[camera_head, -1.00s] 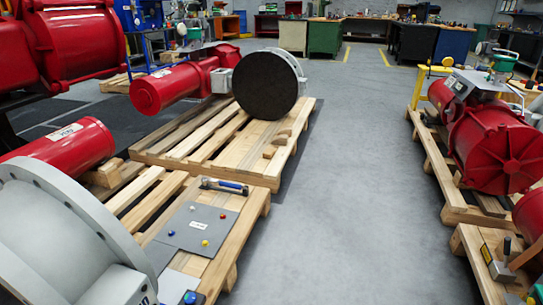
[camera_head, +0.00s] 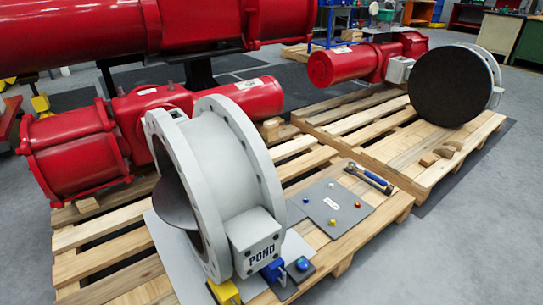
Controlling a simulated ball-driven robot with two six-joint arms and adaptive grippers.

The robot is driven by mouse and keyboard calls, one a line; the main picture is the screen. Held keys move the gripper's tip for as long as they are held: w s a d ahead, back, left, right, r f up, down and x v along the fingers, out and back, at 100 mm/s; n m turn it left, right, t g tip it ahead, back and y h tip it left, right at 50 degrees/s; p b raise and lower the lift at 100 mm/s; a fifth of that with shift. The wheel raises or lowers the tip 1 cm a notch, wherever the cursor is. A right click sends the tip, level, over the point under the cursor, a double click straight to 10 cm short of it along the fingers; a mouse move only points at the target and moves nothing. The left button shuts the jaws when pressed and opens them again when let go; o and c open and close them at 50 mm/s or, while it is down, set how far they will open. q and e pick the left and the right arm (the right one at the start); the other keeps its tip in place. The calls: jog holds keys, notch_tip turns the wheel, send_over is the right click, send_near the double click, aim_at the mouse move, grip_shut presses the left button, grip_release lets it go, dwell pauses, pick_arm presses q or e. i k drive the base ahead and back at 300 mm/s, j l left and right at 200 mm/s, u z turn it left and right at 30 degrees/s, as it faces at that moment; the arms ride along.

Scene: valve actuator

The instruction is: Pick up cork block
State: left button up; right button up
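Small tan blocks (camera_head: 428,159) lie on the far pallet, in front of the black round valve face. I cannot tell whether one of them is the cork block. Another tan block (camera_head: 270,129) sits at the near pallet's back edge, beside the red cylinder; its material is also unclear. Neither of my grippers is in view.
A grey flanged valve (camera_head: 222,175) marked POND stands on the near pallet (camera_head: 82,268). A grey mat (camera_head: 318,212) with several coloured pieces and a hammer (camera_head: 371,178) lie to its right. Red actuators (camera_head: 75,150) stand behind. Bare floor (camera_head: 470,245) is at right.

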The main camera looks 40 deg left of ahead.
aim_at(426, 162)
jog(key=i+l+z, duration=0.2)
jog(key=i+l, duration=0.2)
jog(key=i+l+z, duration=0.15)
jog(key=i, duration=0.6)
jog(key=i+l+z, duration=0.1)
jog(key=i+l, duration=0.2)
jog(key=i, duration=0.5)
jog(key=i+l+z, duration=0.15)
jog(key=i, duration=0.65)
jog(key=i+l+u, duration=0.15)
jog(key=i+u, duration=0.15)
jog(key=i, duration=0.95)
